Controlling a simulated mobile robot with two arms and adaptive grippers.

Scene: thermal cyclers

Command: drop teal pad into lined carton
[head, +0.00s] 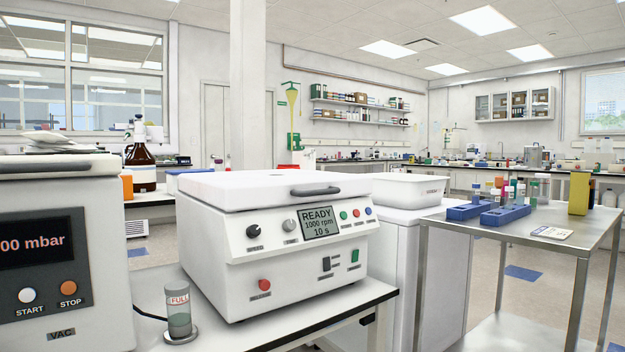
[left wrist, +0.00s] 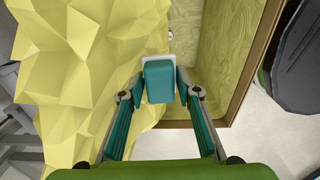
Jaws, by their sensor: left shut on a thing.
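In the left wrist view, my left gripper (left wrist: 160,92) is shut on the teal pad (left wrist: 160,80), a small block with a pale far edge, held between both fingertips. The lined carton shows behind it, with a brown rim (left wrist: 256,72) on the right and a yellow liner (left wrist: 90,55) that is crumpled and spread wide on the left. The pad overlaps the boundary between the spread liner and the carton's yellow inside (left wrist: 221,50). How high the pad is above the liner I cannot tell. Neither gripper nor the carton shows in the head view.
In the left wrist view, a dark rounded object (left wrist: 298,62) stands right of the carton, over pale floor. In the head view, a white machine reading READY (head: 275,235) sits on a bench, and a steel table (head: 535,236) with blue racks stands at the right.

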